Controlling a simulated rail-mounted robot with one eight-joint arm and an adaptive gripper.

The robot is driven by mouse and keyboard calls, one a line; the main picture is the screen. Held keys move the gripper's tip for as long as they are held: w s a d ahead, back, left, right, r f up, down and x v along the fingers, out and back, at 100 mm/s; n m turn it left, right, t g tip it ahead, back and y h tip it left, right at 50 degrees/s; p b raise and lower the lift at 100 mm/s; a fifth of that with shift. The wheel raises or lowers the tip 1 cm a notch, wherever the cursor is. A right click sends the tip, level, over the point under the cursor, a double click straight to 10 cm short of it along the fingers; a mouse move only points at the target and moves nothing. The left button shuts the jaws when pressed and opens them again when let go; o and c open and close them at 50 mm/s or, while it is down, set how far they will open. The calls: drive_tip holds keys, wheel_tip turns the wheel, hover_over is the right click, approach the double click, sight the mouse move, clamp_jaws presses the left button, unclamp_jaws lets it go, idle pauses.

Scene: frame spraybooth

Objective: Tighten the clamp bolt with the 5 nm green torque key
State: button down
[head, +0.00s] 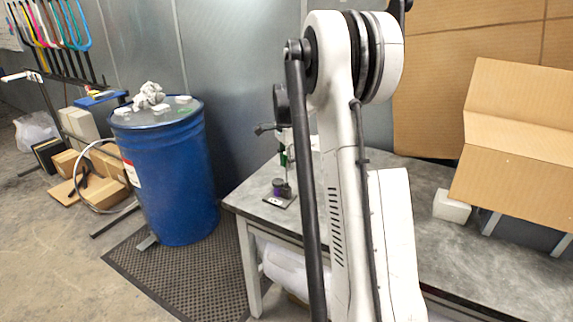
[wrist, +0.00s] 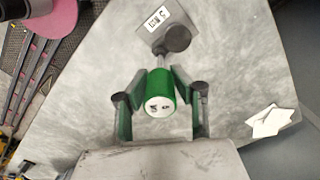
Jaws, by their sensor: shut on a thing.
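The green torque key (wrist: 162,95) is between the fingers of my gripper (wrist: 160,98) in the wrist view, its pale marked end facing the camera. My gripper is shut on it. In the head view a bit of green (head: 283,158) shows below my gripper, mostly hidden by my arm. Beyond the key in the wrist view is a round dark piece (wrist: 176,39) by a plate with a white label (wrist: 157,19) that seems to read 5 NM. I cannot make out the clamp bolt in either view.
A white scrap (wrist: 272,121) lies at the right in the wrist view. A blue drum (head: 170,175) stands left of the bench. Cardboard (head: 520,145) and a white block (head: 451,207) are at the right.

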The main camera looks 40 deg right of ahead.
drive_tip(key=shift+r+p, duration=0.8)
drive_tip(key=shift+r, duration=1.15)
